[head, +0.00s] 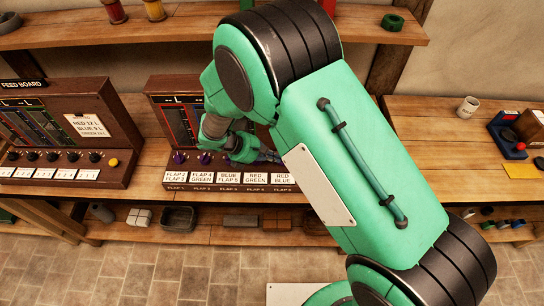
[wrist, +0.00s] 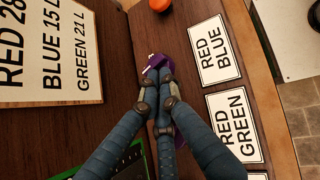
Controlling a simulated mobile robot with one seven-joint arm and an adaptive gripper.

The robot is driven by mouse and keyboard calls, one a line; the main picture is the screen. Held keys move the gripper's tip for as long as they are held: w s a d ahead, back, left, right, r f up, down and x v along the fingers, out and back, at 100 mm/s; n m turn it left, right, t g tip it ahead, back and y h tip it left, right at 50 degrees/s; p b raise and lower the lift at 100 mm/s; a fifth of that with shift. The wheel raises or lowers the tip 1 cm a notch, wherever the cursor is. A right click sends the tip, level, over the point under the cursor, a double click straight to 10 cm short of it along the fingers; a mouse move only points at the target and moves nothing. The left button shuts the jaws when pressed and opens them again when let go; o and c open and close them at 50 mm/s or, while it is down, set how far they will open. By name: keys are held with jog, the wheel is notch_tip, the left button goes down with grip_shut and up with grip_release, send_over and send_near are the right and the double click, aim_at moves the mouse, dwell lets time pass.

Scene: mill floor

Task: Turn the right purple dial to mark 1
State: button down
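The right purple dial (wrist: 154,62) is beside the RED BLUE label (wrist: 215,49) in the wrist view. My gripper (wrist: 158,76) has its dark blue fingers drawn together on this dial, with purple showing around the tips. A small white mark shows at the dial's edge, but I cannot read which number it points to. Part of another purple dial (wrist: 185,138) shows between the fingers by the RED GREEN label. In the head view, my gripper (head: 276,158) is at the right part of the board (head: 229,188), and my arm hides the right dial.
More purple dials (head: 205,158) sit along the board's left part. An orange knob (wrist: 159,5) is just beyond the right dial. The feed board (head: 120,130) stands to the left with black dials. A mug (head: 468,107) and a blue device (head: 508,140) are on the right bench.

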jog(key=shift+s+d+f, duration=0.5)
jog(key=shift+s+d, duration=0.2)
jog(key=shift+s, duration=0.05)
jog(key=shift+s+a, duration=0.2)
jog(key=shift+a, duration=0.25)
jog(key=a, duration=0.2)
jog(key=a+p, duration=0.1)
jog(key=shift+s+a+r, duration=0.2)
jog(key=shift+s+r, duration=0.1)
jog(key=shift+s, duration=0.05)
jog(key=p+v, duration=0.1)
jog(key=v, duration=0.9)
jog(key=shift+r, duration=0.15)
jog(key=shift+s+a, duration=0.1)
jog(key=shift+s, duration=0.05)
jog(key=shift+s+r+p, duration=0.1)
jog(key=shift+p, duration=0.3)
